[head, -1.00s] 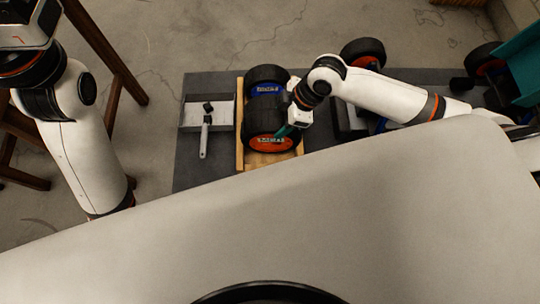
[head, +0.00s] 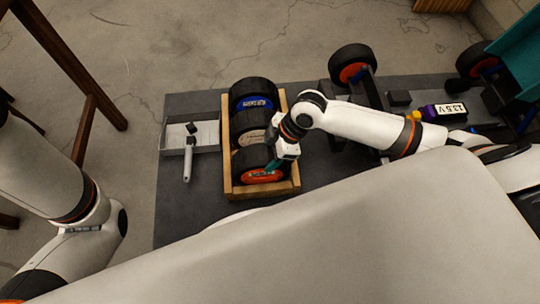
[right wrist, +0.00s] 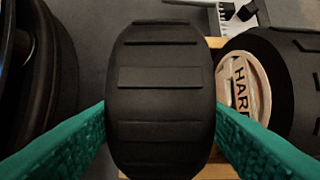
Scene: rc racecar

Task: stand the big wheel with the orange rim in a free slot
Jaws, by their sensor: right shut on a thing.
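The big wheel with the orange rim (head: 262,176) is upright at the front end of the wooden rack (head: 227,165), between its side walls. I cannot tell whether it rests on the rack's bottom. My right gripper (head: 277,163) is shut on this wheel; in the right wrist view its ridged tread (right wrist: 160,85) sits between the two teal fingers. Behind it in the rack stand a wheel with a tan rim (head: 250,137) and, at the back, a wheel with a blue rim (head: 258,103). The tan rim also shows in the right wrist view (right wrist: 240,85). My left gripper is out of view.
A grey tray (head: 175,137) with a grey-handled tool (head: 187,168) lies left of the rack. A car chassis with a mounted orange-rimmed wheel (head: 352,65) and a battery (head: 450,111) is at the right. A dark round thing (right wrist: 45,70) is left of the held wheel.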

